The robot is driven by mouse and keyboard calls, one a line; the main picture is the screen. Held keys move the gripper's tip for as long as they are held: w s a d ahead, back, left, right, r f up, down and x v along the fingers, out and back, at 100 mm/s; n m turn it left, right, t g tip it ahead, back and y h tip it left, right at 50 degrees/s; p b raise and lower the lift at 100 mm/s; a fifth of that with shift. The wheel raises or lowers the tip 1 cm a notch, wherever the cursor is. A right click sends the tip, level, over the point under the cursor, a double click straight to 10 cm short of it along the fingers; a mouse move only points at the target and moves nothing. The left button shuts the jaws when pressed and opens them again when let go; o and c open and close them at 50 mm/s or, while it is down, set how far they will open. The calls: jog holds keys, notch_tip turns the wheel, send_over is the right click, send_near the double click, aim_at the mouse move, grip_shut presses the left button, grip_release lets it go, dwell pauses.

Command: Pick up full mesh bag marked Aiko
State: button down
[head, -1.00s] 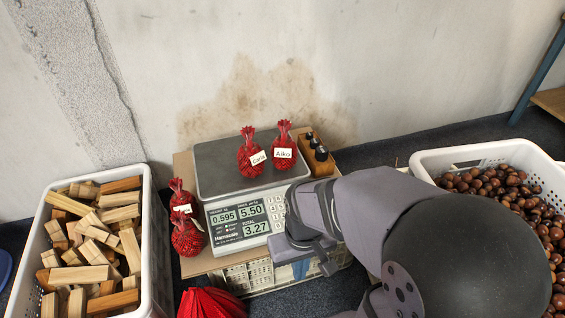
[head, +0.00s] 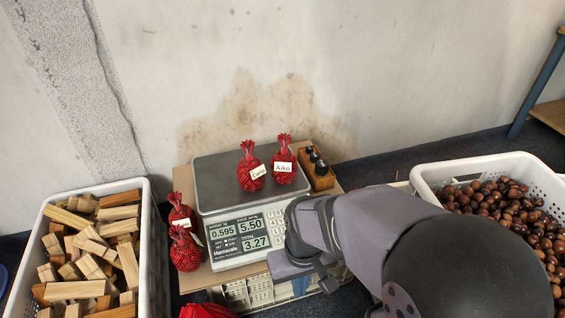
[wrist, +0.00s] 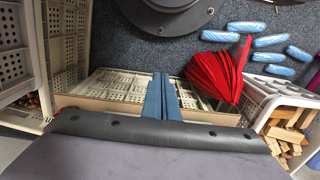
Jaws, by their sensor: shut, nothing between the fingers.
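The red mesh bag marked Aiko (head: 283,173) stands on the right part of the scale's steel plate (head: 215,172), full, its tied neck up and its white label facing me. Another red bag, labelled Carla (head: 251,181), stands right beside it on the left. My gripper points down at the front of the scale, below and apart from the Aiko bag; my arm mostly hides it in the head view. In the wrist view my gripper (wrist: 161,92) has its blue fingers together and empty, over a pale crate. The Aiko bag is not in the wrist view.
The scale's display (head: 238,235) reads 0.595. Two more red bags (head: 185,251) stand left of the scale. A wooden block with dark knobs (head: 318,178) is close right of Aiko. Crates of wood (head: 140,185) and chestnuts (head: 425,172) flank the scale.

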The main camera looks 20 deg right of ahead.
dwell(0.3)
jog(key=c, duration=1.6)
grip_release()
jog(key=shift+c, duration=0.2)
jog(key=w+a+r+m+t+p, duration=0.1)
jog(key=w+r+t+p, duration=0.2)
jog(key=w+r+t, duration=0.75)
jog(key=w+a+r+t+p, duration=0.1)
jog(key=w+r+t+p, duration=0.2)
jog(key=w+r, duration=1.35)
jog(key=m+t+h+b, duration=0.2)
jog(key=m+h+b, duration=0.4)
jog(key=h+b, duration=0.4)
send_near(283, 150)
jog(key=x, duration=0.4)
jog(key=shift+g, duration=0.25)
jog(key=shift+b+x, duration=1.75)
jog(key=shift+x, duration=1.4)
jog(key=shift+w+d, duration=0.2)
jog(key=shift+w, duration=0.05)
